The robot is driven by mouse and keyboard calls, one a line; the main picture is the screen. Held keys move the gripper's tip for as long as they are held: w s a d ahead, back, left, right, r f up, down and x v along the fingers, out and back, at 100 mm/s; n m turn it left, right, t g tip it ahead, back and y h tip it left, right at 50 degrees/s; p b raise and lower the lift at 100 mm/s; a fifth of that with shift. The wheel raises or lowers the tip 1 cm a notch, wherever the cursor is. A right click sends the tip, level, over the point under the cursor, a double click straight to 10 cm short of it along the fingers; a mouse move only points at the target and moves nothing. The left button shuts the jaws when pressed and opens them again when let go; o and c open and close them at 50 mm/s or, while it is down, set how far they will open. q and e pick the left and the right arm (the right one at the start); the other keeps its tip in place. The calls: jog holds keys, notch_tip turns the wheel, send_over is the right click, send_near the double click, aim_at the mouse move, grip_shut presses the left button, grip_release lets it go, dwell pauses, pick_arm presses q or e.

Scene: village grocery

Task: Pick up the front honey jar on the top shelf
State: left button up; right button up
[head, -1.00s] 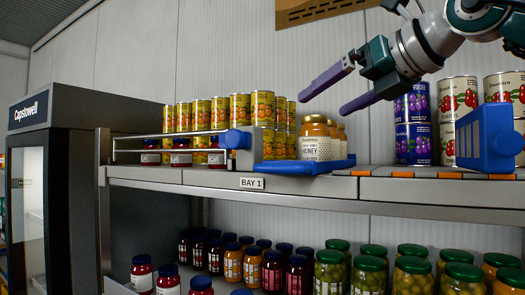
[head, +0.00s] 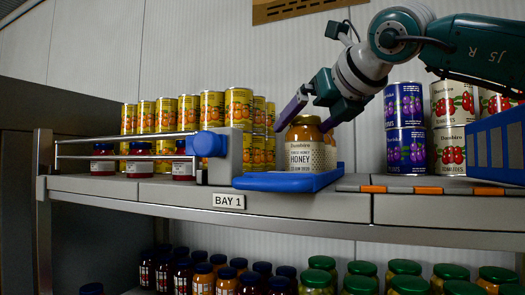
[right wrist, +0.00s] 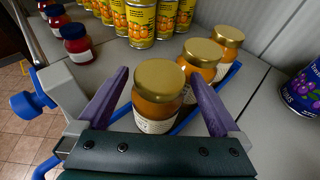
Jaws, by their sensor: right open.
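The front honey jar (head: 303,149), with a gold lid and a cream label, stands upright at the front of a blue tray (head: 275,182) on the top shelf. In the right wrist view the front jar (right wrist: 158,95) stands between the purple fingers of my right gripper (right wrist: 157,108), with two more honey jars (right wrist: 202,58) in a row behind it. My right gripper (head: 308,115) is open, its fingers either side of the jar near lid height. Gaps show between the fingers and the jar. My left gripper is not in view.
Yellow cans (head: 212,110) stand behind. Purple cans (head: 405,128) and tomato cans stand to the right. Bare shelf lies between tray and purple cans.

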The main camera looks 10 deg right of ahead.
jog(key=shift+w+f, duration=0.15)
jog(key=shift+w, duration=0.25)
jog(key=shift+a, duration=0.1)
jog(key=shift+s, duration=0.1)
jog(key=shift+c, duration=0.4)
grip_shut()
